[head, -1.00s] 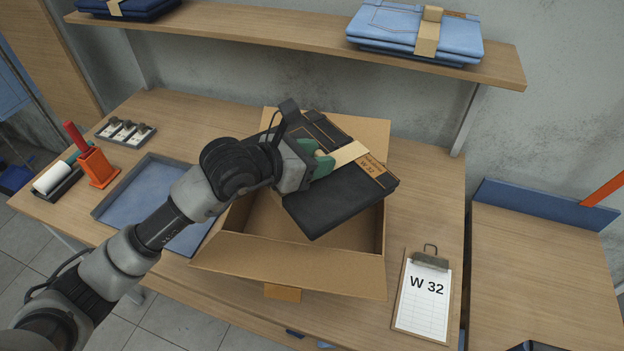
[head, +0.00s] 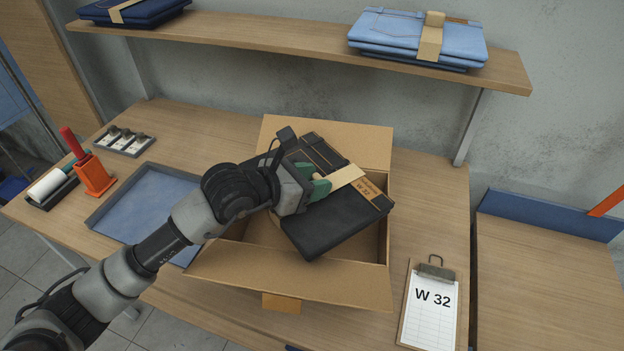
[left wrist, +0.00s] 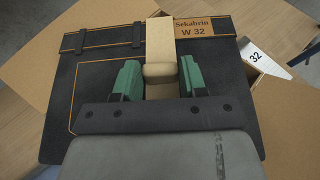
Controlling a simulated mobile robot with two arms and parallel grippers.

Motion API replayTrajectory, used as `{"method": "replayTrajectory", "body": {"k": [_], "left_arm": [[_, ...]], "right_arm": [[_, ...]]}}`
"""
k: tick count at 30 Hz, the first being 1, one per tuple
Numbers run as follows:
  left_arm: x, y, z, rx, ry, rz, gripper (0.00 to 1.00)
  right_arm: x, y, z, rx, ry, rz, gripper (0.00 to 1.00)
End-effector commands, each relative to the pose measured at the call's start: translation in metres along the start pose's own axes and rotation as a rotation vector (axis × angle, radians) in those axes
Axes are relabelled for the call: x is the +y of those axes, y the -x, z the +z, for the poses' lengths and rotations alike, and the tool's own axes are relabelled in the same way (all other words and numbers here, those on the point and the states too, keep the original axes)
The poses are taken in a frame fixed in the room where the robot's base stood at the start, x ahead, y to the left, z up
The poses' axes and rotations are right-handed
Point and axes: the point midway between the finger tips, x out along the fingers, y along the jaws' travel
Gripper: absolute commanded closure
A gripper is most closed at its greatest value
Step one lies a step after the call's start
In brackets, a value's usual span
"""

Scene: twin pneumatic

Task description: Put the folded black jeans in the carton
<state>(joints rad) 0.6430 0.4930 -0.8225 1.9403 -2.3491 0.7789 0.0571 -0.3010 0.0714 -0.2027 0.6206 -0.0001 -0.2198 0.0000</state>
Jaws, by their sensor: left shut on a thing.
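The folded black jeans (head: 337,222) have a tan paper band and a brown patch reading W 32. My left gripper (head: 320,186) is shut on the band of the jeans. In the left wrist view the green fingers (left wrist: 159,78) stand on either side of the band's raised tab, and the black jeans (left wrist: 100,95) fill most of the picture. The open carton (head: 290,283) stands on the table with its flaps spread. The jeans are over the carton's opening, tilted, and partly within its outline; I cannot tell whether they touch its floor. My right gripper is not in view.
A clipboard (head: 430,310) marked W 32 lies right of the carton. A blue tray (head: 145,205) lies to its left, with an orange holder (head: 94,174) beyond. A shelf (head: 290,40) with folded blue jeans (head: 415,38) hangs above the back.

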Motion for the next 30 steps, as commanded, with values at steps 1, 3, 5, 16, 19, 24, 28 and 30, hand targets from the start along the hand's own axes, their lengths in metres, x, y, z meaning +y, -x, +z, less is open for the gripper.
{"method": "replayTrajectory", "body": {"k": [1,3,5,16,19,24,28,30], "left_arm": [[0.0,-0.001,-0.001,-0.005,-0.002,0.0,1.0],[0.0,-0.001,-0.001,0.0,0.0,0.0,0.5],[0.0,-0.001,-0.001,0.0,0.0,0.0,0.41],[0.0,0.001,0.001,0.0,0.0,0.0,0.32],[0.0,0.004,0.009,0.001,0.0,0.0,0.32],[0.001,0.034,0.001,0.0,-0.002,0.002,0.32],[0.001,0.064,0.001,0.001,-0.003,0.003,0.32],[0.001,0.079,0.001,0.002,-0.003,0.003,0.32]], "right_arm": [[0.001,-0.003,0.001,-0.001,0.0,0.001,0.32],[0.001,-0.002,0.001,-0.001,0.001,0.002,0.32],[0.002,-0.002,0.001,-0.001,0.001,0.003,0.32],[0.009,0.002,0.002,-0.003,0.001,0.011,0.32],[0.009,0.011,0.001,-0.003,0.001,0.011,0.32],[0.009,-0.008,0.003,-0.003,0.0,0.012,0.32],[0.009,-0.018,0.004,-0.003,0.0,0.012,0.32],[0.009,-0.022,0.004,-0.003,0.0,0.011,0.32]]}}
